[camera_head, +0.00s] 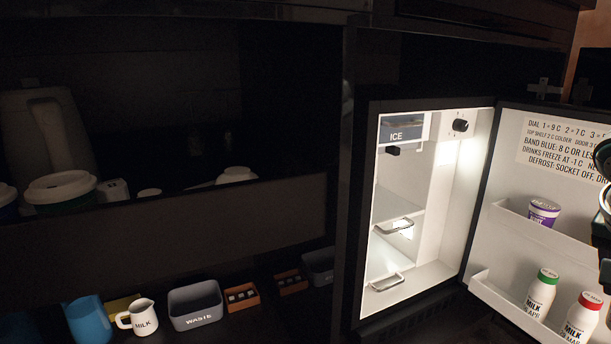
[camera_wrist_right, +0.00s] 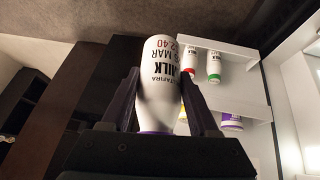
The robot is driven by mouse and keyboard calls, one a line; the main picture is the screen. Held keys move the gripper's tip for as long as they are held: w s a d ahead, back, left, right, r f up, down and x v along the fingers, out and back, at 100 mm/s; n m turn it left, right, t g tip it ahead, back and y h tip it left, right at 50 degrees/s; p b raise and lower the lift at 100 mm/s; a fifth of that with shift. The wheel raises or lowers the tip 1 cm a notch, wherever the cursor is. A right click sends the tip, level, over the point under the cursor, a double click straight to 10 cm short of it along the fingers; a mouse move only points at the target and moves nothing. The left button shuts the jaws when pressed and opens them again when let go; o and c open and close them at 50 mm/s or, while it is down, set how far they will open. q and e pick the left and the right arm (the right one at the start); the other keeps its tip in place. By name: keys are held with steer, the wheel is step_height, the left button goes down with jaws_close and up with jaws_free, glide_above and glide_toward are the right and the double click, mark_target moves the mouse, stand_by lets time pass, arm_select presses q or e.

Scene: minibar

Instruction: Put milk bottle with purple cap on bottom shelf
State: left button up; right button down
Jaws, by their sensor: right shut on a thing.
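In the right wrist view my right gripper (camera_wrist_right: 159,88) is shut on a white milk bottle (camera_wrist_right: 158,60) with black and red lettering. A purple cap (camera_wrist_right: 155,132) shows at its lower end, between the fingers. The held bottle is not seen in the head view, where only part of my right arm shows at the right edge. The open minibar fridge has a white upper shelf (camera_head: 394,225) and a bottom shelf (camera_head: 413,279), each with a wire handle at its front. Both look empty. My left gripper is not in view.
The open fridge door (camera_head: 505,180) carries a purple-and-white pot (camera_head: 543,212), a green-capped bottle (camera_head: 541,294) and a red-capped bottle (camera_head: 581,318). An ICE compartment (camera_head: 404,129) is at the top inside. A dark cabinet with a waste bin (camera_head: 195,306) and milk jug (camera_head: 143,318) is left.

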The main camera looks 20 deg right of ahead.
steer(key=s+a+m, duration=0.1)
steer(key=s+a, duration=0.3)
steer(key=a, duration=0.5)
steer(key=w+a+r+n+t, duration=0.4)
steer(key=w+a+r+n, duration=0.45)
steer(key=w+a, duration=0.2)
steer(key=s+a+r+n+t+y, duration=0.2)
steer(key=a+r+n+t+y, duration=0.15)
steer(key=a+r+n, duration=0.65)
step_height(320, 180, up, 95)
steer(key=a+m+y+p, duration=0.1)
steer(key=p, duration=9.5)
steer(key=shift+f+m, duration=0.15)
steer(key=shift+m, duration=0.2)
steer(key=shift+a+g, duration=0.1)
steer(key=shift+g, duration=0.15)
